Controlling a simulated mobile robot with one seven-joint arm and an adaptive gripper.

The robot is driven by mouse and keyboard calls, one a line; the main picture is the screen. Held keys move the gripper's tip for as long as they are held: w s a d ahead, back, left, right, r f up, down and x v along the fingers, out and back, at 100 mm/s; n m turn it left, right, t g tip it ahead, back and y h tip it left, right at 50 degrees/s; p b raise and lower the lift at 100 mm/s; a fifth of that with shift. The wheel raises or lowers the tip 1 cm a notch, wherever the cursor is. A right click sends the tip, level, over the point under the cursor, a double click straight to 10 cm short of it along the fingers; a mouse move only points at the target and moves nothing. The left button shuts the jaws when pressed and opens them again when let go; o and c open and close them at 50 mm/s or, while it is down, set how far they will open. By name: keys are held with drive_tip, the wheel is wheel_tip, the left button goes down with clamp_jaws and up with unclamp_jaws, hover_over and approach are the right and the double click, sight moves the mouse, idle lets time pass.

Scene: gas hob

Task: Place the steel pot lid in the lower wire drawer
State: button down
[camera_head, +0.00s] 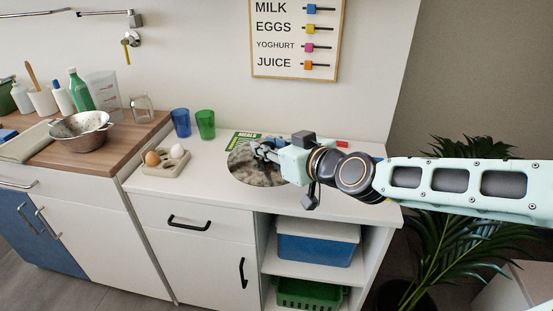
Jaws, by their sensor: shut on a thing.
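The steel pot lid (245,170) shows as a round, grey, mottled disc at the right part of the white counter. My gripper (258,148) is shut on it near its upper middle. My gripper and wrist cover part of the lid's right side. I cannot tell whether the lid touches the counter or is held just above it. I see no wire drawer that I can make out in this view.
A green-edged booklet (243,136) lies behind the lid. Left of it are an egg holder (165,166), a blue cup (181,123) and a green cup (205,124). Below are open shelves with a blue box (317,247) and green basket (309,292). A plant (470,235) stands right.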

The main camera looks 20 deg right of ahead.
drive_tip(key=shift+w+d+r+p, duration=0.15)
drive_tip(key=shift+w+p, duration=0.1)
drive_tip(key=shift+p, duration=0.2)
drive_tip(key=w+d+f+b, duration=0.2)
drive_tip(key=w+d+f, duration=0.1)
drive_tip(key=w+d+f+b, duration=0.1)
drive_tip(key=w, duration=0.1)
drive_tip(key=shift+w+d+f, duration=0.2)
drive_tip(key=shift+w+d, duration=0.05)
drive_tip(key=shift+d, duration=0.05)
drive_tip(key=w+d+f, duration=0.1)
drive_tip(key=w+d+f+b, duration=0.1)
drive_tip(key=f, duration=0.1)
drive_tip(key=w+d+f+b, duration=0.1)
drive_tip(key=shift+f, duration=0.35)
drive_tip(key=shift+w+f, duration=0.2)
drive_tip(key=shift+w+d+f+b, duration=0.1)
drive_tip(key=shift+f+b, duration=0.2)
drive_tip(key=shift+f, duration=0.6)
drive_tip(key=shift+w+d+f+b, duration=0.1)
drive_tip(key=shift+f+b, duration=0.2)
drive_tip(key=shift+f, duration=0.55)
drive_tip(key=shift+f, duration=0.1)
drive_tip(key=c, duration=1.7)
unclamp_jaws()
drive_tip(key=shift+s, duration=0.1)
drive_tip(key=shift+o, duration=0.2)
